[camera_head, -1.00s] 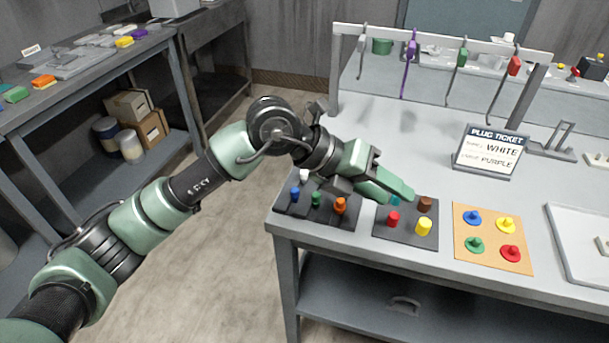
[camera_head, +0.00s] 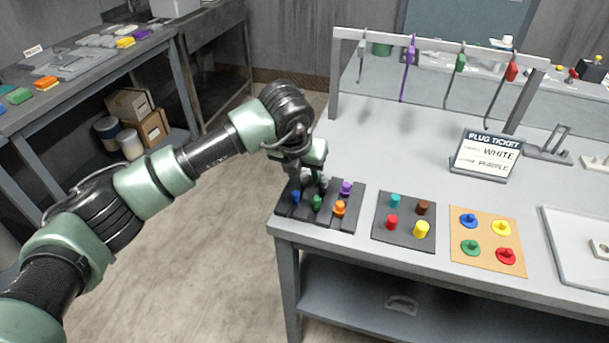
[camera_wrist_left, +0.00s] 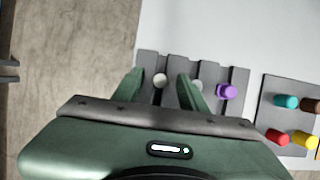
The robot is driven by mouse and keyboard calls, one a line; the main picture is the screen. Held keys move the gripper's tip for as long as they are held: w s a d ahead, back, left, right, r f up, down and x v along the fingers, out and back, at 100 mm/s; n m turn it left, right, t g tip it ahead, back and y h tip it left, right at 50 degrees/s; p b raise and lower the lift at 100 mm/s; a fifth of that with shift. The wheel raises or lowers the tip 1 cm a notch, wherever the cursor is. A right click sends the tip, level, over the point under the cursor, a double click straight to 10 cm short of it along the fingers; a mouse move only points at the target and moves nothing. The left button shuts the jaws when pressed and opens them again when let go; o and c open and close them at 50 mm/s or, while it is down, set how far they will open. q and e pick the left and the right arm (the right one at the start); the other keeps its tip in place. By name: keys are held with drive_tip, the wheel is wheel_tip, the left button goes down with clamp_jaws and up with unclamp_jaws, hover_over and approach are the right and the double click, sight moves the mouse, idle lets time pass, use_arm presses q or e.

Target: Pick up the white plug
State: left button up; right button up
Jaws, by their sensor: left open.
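The white plug (camera_wrist_left: 160,80) shows in the left wrist view on a dark slotted rack (camera_wrist_left: 236,76). My left gripper (camera_wrist_left: 160,75) is open there, one finger on each side of the plug as seen from above. I cannot tell whether the fingers touch it. In the head view my left gripper (camera_head: 308,182) points down over the back left of the rack (camera_head: 350,216) and hides the white plug. Blue (camera_head: 296,197), green (camera_head: 317,202), orange (camera_head: 339,208) and purple (camera_head: 346,188) plugs stand on the same rack. My right gripper is not in view.
Beside the rack is a dark tray (camera_head: 402,238) with teal, brown, red and yellow pegs. Further right are an orange board (camera_head: 487,243) with coloured knobs and a pale tray (camera_head: 565,262).

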use_arm(q)
drive_tip(key=shift+f, duration=0.1)
clamp_jaws()
